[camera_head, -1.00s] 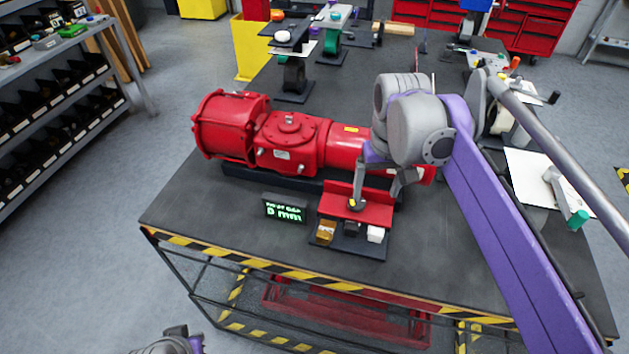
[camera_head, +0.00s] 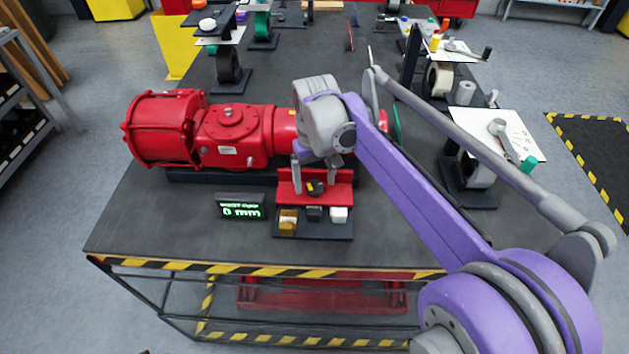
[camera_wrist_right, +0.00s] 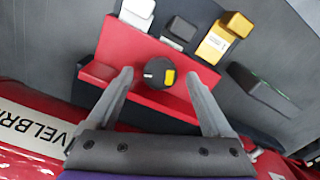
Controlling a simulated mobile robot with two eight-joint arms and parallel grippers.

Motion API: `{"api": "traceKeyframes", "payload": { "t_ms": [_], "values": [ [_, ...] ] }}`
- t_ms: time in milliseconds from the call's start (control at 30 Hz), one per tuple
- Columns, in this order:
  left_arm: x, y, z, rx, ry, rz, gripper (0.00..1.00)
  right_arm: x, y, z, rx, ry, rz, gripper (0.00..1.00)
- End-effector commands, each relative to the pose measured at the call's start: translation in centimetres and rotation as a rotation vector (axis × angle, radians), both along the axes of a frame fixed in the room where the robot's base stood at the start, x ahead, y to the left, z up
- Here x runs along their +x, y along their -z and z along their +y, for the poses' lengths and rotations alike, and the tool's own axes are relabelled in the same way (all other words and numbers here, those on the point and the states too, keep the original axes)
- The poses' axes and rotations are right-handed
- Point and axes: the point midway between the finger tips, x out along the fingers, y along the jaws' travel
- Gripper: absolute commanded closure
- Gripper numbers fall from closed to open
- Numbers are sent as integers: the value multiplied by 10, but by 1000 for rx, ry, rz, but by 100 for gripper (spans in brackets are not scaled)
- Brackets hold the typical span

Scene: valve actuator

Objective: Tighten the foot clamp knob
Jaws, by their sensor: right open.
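The foot clamp knob (camera_head: 316,188) is small and black with a yellow mark. It sits on the red foot bracket (camera_head: 342,194) in front of the red valve actuator (camera_head: 232,135). In the right wrist view the knob (camera_wrist_right: 159,72) appears between the two fingers, with a gap on each side. My right gripper (camera_head: 315,177) is open, its fingers straddling the knob; the wrist view shows the gripper (camera_wrist_right: 160,77) empty. I cannot tell exactly how far the fingertips are above the bracket. My left gripper is not in view.
A black display (camera_head: 240,207) with green text stands left of the bracket. Gold (camera_head: 288,221), dark (camera_head: 313,213) and white (camera_head: 338,214) blocks sit in front of it. The front left of the table (camera_head: 150,225) is clear. Other fixtures stand at the back and right.

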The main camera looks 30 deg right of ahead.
Motion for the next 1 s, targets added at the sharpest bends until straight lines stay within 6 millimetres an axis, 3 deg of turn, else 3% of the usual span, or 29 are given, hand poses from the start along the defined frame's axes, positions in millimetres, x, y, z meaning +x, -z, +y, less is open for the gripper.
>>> {"api": "traceKeyframes", "payload": {
  "t_ms": [367,800,833,1000],
  "values": [
    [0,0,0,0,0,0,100,0,6,0,0,0,0,17],
    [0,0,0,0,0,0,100,0,5,0,0,0,0,96],
    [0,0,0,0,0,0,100,0,5,0,0,0,0,100],
    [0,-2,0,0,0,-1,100,0,5,0,0,55,-1,100]
  ]
}}
